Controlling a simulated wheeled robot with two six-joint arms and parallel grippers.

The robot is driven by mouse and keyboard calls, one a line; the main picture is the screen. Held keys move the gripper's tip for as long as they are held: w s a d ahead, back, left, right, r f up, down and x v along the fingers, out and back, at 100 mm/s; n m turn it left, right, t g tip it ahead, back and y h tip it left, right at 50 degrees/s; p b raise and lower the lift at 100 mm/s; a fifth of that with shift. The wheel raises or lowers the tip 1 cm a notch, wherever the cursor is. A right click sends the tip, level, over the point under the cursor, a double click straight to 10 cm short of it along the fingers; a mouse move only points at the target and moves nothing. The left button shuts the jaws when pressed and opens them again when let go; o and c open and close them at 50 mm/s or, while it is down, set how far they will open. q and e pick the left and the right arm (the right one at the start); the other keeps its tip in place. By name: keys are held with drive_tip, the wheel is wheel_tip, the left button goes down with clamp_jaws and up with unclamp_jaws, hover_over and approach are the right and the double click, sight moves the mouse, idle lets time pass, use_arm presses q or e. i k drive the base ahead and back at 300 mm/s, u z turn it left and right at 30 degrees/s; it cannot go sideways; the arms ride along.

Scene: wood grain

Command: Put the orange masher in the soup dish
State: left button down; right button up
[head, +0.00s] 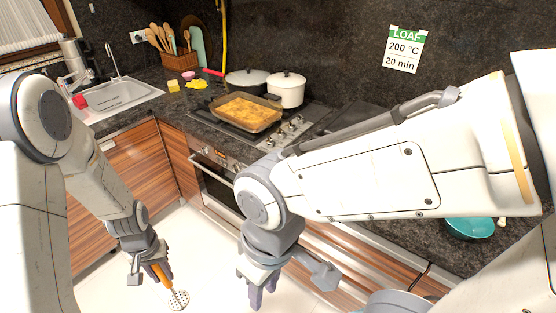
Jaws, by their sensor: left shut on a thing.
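The orange masher (178,299) has an orange handle and a round, pale head with holes. My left gripper (160,271) is shut on its handle and holds it over the pale floor, in front of the cabinets. The head hangs below the fingers. A teal bowl (470,229), which may be the soup dish, stands on the dark counter at the right. My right arm partly hides it. My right gripper (263,291) points down in front of the oven drawers, far left of the bowl. Its finger gap is not clear.
A glass baking dish (248,112) with yellow food, a white pot (287,90) and a dark-lidded pan (246,78) stand on the hob. A sink (115,99) is at the left. My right arm crosses above the right counter. A grey round thing (395,303) shows at the bottom right.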

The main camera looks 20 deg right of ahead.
sight(460, 227)
drive_tip(key=z, duration=1.65)
